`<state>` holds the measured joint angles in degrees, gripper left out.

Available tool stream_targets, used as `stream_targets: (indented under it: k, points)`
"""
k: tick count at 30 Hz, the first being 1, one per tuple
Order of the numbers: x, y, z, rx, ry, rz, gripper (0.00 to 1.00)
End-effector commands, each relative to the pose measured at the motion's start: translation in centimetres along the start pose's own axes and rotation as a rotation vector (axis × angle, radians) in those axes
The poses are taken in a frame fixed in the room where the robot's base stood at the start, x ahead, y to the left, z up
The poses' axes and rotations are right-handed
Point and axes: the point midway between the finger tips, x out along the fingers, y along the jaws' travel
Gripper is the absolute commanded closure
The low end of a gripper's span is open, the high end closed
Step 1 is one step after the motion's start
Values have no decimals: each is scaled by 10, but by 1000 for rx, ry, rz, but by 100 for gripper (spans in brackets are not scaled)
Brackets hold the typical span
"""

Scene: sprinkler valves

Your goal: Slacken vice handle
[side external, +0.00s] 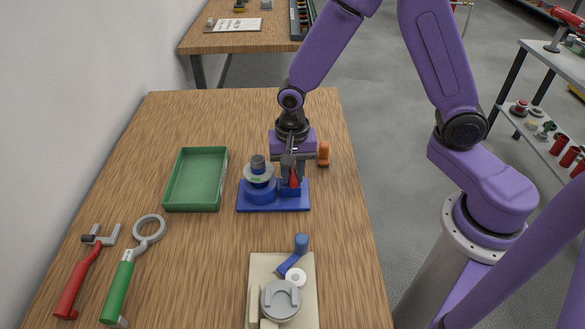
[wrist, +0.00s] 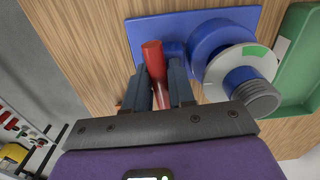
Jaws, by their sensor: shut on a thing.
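A blue fixture (side external: 273,205) stands near the table's middle. On it are a round blue body with a pale ring (side external: 258,172), and a red handle (side external: 293,179) at its right side. My gripper (side external: 290,172) points down over the right part of the fixture. In the wrist view the red handle (wrist: 154,58) stands between my two dark fingers, which are shut on it. The ring with a green mark (wrist: 240,70) and a ridged grey knob (wrist: 258,98) lie to the right. The handle's lower end is partly hidden by my fingers.
A green tray (side external: 168,192) is left of the fixture. An orange peg (side external: 323,154) stands close to the right. Red-handled (side external: 78,280) and green-handled (side external: 119,285) tools lie front left. A beige block (side external: 256,268) with a blue lever (side external: 291,262) is in front.

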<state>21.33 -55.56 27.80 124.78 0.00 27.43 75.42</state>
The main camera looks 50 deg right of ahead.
Motion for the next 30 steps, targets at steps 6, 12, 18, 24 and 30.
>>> stream_targets:
  k: [6,12,18,24,30]
  points:
    - [0,0,0,-196,0,0,100]
    - [0,0,0,-237,0,0,100]
    - [0,0,0,-258,0,0,100]
    - [-1,0,0,-437,0,-1,100]
    - [-1,0,0,-536,0,-1,100]
